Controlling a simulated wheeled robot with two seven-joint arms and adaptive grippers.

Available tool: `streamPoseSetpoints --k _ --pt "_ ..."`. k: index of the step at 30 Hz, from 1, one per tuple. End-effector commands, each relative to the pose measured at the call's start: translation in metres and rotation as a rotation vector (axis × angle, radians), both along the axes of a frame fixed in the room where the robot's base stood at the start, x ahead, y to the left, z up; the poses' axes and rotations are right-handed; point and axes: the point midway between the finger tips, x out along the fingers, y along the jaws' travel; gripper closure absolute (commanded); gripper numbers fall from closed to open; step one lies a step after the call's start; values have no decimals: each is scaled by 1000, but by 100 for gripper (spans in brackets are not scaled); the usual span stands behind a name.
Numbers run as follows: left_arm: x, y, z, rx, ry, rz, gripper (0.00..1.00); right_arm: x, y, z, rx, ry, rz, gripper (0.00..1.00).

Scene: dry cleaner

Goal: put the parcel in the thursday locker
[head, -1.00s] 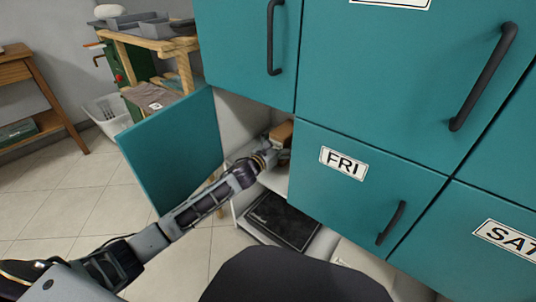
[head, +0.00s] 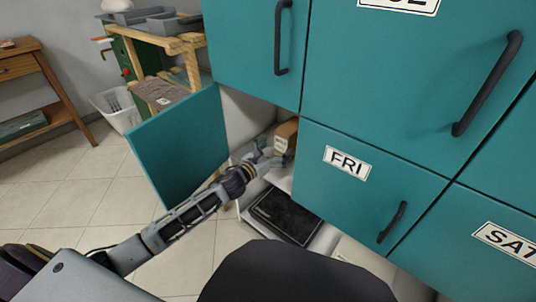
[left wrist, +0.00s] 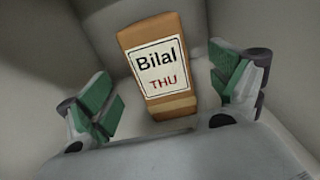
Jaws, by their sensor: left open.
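The parcel (left wrist: 158,72) is a brown box with a white label reading "Bilal THU". In the left wrist view it stands inside a pale compartment, between and beyond the spread fingers of my left gripper (left wrist: 165,100), which is open and looks clear of it. In the head view the parcel (head: 285,137) shows partly in the open locker left of the FRI door, and my left gripper (head: 266,155) is at the locker mouth. The open locker's teal door (head: 180,150) is swung out to the left; no day label shows on it. My right gripper is not in view.
The closed FRI door (head: 365,185) borders the opening on the right, with more closed teal doors above. A black scale-like plate (head: 283,216) lies below the opening. A wooden bench (head: 160,42) and white basket (head: 118,108) stand behind at the left.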

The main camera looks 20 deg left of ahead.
Motion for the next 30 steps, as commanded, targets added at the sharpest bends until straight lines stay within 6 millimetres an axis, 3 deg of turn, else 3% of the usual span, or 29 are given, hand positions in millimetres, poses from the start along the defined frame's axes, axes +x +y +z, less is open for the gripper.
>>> streamPoseSetpoints --k 15,30 --pt "-33 12 0 -1 1 0 8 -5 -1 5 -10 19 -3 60" --pt "-42 15 0 1 0 -1 8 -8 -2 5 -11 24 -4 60"
